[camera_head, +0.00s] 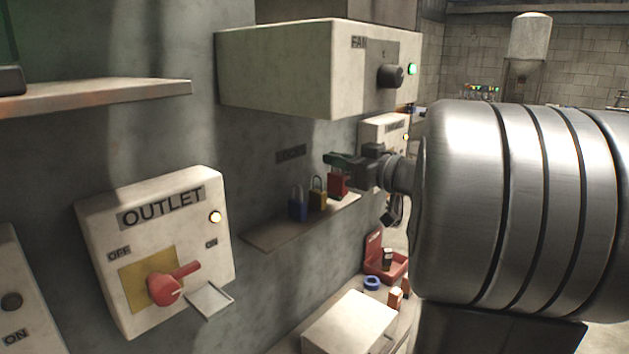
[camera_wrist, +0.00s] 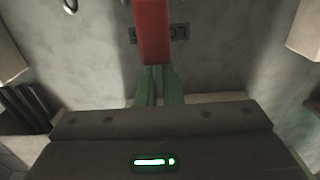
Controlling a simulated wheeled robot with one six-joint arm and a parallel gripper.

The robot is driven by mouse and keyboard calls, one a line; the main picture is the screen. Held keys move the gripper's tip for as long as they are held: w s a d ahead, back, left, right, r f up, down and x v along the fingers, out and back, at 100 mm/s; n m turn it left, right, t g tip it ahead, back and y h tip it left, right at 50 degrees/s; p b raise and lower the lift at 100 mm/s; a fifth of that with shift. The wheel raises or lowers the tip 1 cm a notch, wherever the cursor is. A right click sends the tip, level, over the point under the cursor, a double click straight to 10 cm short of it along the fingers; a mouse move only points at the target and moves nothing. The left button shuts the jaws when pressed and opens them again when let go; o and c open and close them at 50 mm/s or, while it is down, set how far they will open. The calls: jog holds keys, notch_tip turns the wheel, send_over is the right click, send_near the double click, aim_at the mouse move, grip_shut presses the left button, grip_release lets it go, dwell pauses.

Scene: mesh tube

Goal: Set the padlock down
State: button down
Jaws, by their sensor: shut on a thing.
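A red padlock (camera_head: 338,186) is at the right end of a small wall shelf (camera_head: 268,236). Its lower edge is at or just above the shelf; I cannot tell if it touches. My gripper (camera_head: 338,160) is shut on the padlock's upper part from the right, with green fingers. In the wrist view, the red padlock (camera_wrist: 153,32) is between the green fingers (camera_wrist: 159,80). Its shackle is hidden. A blue padlock (camera_head: 297,209) and a yellow padlock (camera_head: 318,198) stand upright on the shelf, left of the red one.
The fan box (camera_head: 290,75) overhangs the shelf. The outlet box (camera_head: 160,250) with a red handle is at left. Below are a red bin (camera_head: 393,268), a blue ring (camera_head: 372,283) and a pale box (camera_head: 345,325). The shelf's left part is clear.

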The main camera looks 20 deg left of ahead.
jog(key=x, duration=0.7)
jog(key=shift+a+p, duration=0.2)
jog(key=shift+p, duration=0.2)
jog(key=shift+w+a+f, duration=0.1)
jog(key=shift+a+f, duration=0.05)
jog(key=shift+f, duration=0.4)
jog(key=shift+w+a+f, duration=0.1)
jog(key=shift+a+f, duration=0.1)
jog(key=shift+f, duration=0.4)
jog(key=shift+d+f, duration=0.1)
jog(key=shift+f, duration=2.3)
jog(key=shift+f, duration=0.15)
jog(key=c, duration=1.9)
grip_release()
jog(key=shift+c, duration=0.2)
jog(key=shift+o, duration=0.3)
